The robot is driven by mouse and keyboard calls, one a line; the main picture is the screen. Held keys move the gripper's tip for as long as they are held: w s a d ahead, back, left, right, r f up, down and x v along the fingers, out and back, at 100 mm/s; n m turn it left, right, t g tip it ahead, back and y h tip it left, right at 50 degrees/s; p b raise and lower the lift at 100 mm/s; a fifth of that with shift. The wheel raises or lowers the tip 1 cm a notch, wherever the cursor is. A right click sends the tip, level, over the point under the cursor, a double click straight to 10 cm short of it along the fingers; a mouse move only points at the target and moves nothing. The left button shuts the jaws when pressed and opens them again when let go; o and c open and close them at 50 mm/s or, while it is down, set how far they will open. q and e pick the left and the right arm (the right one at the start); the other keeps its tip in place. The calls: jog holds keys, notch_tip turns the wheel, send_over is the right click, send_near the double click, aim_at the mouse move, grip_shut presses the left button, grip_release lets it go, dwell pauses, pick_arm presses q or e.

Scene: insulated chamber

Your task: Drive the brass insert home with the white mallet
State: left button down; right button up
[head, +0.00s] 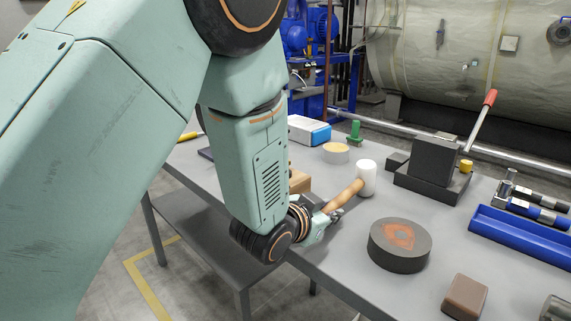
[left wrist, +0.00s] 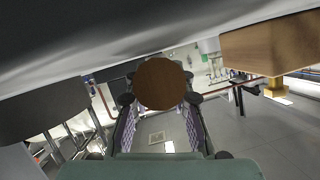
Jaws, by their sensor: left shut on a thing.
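The mallet has a white cylindrical head (head: 366,178) and a tan wooden handle (head: 346,194). My left gripper (head: 334,213) is shut on the handle near its lower end. The left wrist view shows the round brown handle end (left wrist: 160,84) between the fingers of the gripper (left wrist: 159,101). A wooden block (head: 299,182) is mostly hidden behind my left arm in the head view. In the left wrist view the block (left wrist: 268,52) is at upper right, and a brass piece (left wrist: 275,89), which looks like the insert, sticks out of it. My right gripper is out of view.
On the grey table (head: 330,240) are a dark round block (head: 399,255) with an orange-brown patch, a brown block (head: 464,297), a blue tray (head: 520,232), a black press with a red-handled lever (head: 432,160) and a blue-white box (head: 309,130). Table around the mallet head is fairly clear.

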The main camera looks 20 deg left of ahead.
pick_arm(q)
jog(key=shift+r+p, duration=2.6)
jog(key=shift+r, duration=0.35)
